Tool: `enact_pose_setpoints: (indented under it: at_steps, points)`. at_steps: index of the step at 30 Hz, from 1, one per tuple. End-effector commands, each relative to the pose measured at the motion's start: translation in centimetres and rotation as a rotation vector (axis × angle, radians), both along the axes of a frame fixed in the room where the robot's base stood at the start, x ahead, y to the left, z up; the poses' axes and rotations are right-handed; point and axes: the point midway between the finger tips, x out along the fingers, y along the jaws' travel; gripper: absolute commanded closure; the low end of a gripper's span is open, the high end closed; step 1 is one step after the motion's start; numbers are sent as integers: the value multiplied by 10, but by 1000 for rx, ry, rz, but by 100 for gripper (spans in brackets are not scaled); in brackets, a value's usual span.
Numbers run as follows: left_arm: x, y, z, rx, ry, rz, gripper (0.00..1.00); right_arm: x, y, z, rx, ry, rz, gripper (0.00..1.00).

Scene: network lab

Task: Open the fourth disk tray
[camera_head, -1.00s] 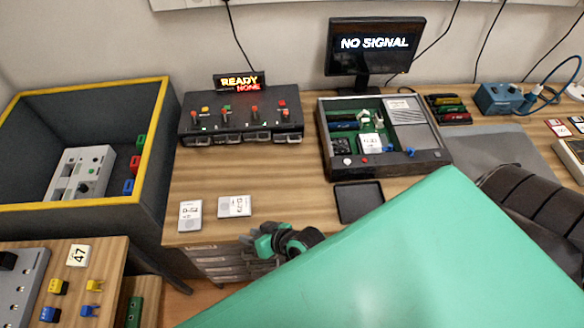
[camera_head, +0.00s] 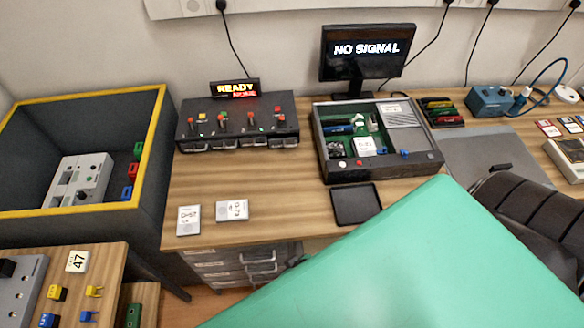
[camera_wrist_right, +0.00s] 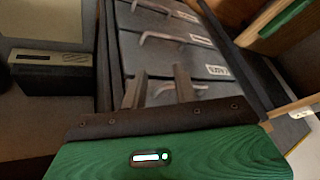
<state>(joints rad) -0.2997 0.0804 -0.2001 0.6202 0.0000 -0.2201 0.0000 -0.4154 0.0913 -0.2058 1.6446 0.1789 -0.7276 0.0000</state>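The black disk unit (camera_head: 240,122) stands at the back of the desk, with several trays with silver handles along its front. All look shut. A lit sign (camera_head: 236,89) above it reads READY, with a blurred red line below. Under the desk front is a drawer cabinet (camera_head: 225,265) with metal handles. In the right wrist view, my right gripper (camera_wrist_right: 160,88) has its fingers apart, close to a drawer handle (camera_wrist_right: 170,86); I cannot tell whether the handle lies between them. The head view does not clearly show this gripper. My left gripper is not in view.
Two labelled disks (camera_head: 188,220) and (camera_head: 232,211) lie near the desk front. An open case (camera_head: 428,158) and a black tray (camera_head: 342,203) are to the right. A yellow-rimmed box (camera_head: 158,150) borders the desk on the left.

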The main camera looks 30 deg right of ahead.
Motion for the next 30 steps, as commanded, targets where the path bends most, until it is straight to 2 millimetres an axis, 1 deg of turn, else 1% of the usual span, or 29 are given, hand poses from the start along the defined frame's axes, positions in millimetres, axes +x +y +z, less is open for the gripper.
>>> enact_pose_setpoints:
  at_steps: [1,3,7,12,20,23,26,29,30]
  points:
    - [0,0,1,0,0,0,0,-3,-2,-8,-6,8,-1,71]
    - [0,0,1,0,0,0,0,-7,-4,-16,-14,17,-2,71]
    - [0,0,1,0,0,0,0,-11,-7,-27,-23,26,-3,71]
    - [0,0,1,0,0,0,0,-14,-8,-33,-29,32,-2,71]
    - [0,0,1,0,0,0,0,-14,-8,-33,-28,32,-3,71]
    - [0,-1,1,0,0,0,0,-18,-10,-39,-34,40,-2,71]
    - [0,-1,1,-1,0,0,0,-30,-16,-62,-52,65,-2,71]
    - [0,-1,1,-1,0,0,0,-54,-26,-98,-85,107,1,71]
    - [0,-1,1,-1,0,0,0,-66,-32,-115,-101,126,3,71]
